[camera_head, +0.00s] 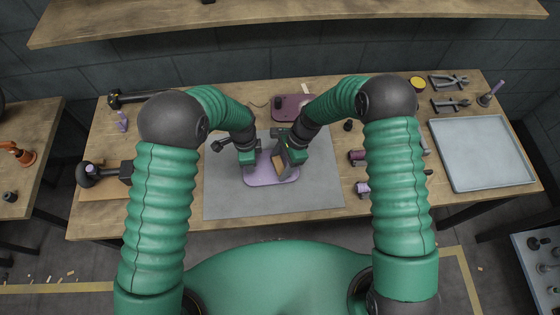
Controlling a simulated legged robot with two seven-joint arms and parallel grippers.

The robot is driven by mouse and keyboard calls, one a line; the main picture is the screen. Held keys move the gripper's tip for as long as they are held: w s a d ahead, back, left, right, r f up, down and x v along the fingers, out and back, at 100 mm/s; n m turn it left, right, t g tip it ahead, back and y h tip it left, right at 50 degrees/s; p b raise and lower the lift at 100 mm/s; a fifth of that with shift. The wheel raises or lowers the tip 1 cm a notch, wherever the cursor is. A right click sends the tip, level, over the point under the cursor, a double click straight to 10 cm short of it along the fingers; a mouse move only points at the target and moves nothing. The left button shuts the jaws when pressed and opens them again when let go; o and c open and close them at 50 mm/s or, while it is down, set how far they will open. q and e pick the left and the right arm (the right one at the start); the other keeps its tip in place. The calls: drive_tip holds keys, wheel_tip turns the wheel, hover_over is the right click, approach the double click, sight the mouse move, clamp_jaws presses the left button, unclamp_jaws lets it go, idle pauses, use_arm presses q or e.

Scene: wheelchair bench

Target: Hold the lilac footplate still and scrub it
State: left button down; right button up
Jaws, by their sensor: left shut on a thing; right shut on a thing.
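The lilac footplate (262,178) lies flat on the grey mat (318,190) in the middle of the bench. My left gripper (249,170) is shut at the footplate's left side; its fingertips are small, but it appears to grip the plate's edge. My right gripper (285,160) is shut on a tan and dark scrubbing brush (281,168), held over the right part of the footplate. I cannot tell whether the bristles touch the plate. The grippers hide part of the footplate's far side.
A dark purple plate (301,101) lies behind the mat. A grey tray (485,150) fills the bench's right side, with pliers (450,82) and a yellow tin (417,83) behind it. The mat's front is clear.

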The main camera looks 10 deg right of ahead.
sight(279, 156)
drive_tip(key=shift+w, duration=0.1)
drive_tip(key=shift+w, duration=1.4)
drive_tip(key=shift+s+f, duration=0.15)
drive_tip(key=shift+s, duration=1.4)
drive_tip(key=shift+w, duration=1.55)
drive_tip(key=shift+s, duration=0.1)
